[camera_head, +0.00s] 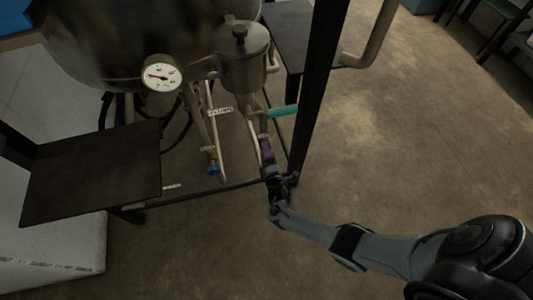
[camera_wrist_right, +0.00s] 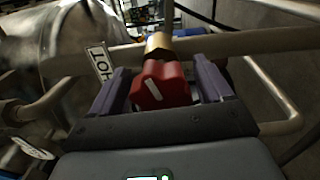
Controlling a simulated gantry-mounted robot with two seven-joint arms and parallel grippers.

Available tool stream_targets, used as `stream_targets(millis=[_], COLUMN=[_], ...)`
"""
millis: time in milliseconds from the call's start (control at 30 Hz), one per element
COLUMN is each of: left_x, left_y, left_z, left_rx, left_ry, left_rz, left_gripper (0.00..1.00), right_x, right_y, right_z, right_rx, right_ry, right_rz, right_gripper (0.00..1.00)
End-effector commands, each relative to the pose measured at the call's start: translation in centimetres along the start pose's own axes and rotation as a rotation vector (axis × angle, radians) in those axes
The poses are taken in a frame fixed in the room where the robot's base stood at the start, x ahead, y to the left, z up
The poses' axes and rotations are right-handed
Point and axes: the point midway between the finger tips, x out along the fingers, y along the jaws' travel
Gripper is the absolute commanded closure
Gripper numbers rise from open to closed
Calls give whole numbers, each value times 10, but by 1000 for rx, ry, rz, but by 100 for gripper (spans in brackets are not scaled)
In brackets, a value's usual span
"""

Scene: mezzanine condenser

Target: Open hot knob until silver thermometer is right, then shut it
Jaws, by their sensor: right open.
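The silver-rimmed thermometer (camera_head: 162,74) shows a white dial on the tank in the head view; its needle looks reddish and points left, and the numbers are too small to read. My right gripper (camera_head: 267,157) is low at the pipes beside the black post. In the right wrist view a red knob (camera_wrist_right: 160,86) with a white mark sits on a brass stem between the two purple fingers. The fingers stand open around it, with gaps at both sides. A white label (camera_wrist_right: 101,62) reading "HOT" is beside it. My left gripper is not in view.
A blue knob (camera_head: 212,167) is on the pipe to the left. A teal handle (camera_head: 282,111) sticks out above my right gripper. The black frame post (camera_head: 317,85) stands close on the right. A dark plate (camera_head: 95,172) is at left.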

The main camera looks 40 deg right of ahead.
Motion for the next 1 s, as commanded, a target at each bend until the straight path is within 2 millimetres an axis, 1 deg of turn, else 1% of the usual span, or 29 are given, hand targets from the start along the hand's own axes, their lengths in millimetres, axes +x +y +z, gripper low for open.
stream_targets(millis=[167,267,367,700,833,1000], left_x=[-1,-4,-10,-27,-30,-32], left_y=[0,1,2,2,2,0], left_z=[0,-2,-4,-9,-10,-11], left_rx=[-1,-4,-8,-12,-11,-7], left_ry=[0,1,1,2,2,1], left_rz=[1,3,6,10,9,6], left_gripper=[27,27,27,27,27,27], right_x=[-2,-9,-21,-79,-95,-106], right_y=[-1,-1,0,1,0,0], right_z=[1,1,1,0,0,-1], right_rx=[-2,-1,-1,0,0,0], right_ry=[-1,0,0,0,0,1], right_rz=[-3,-4,-5,-4,-3,-1], right_gripper=[21,21,21,21,21,21])
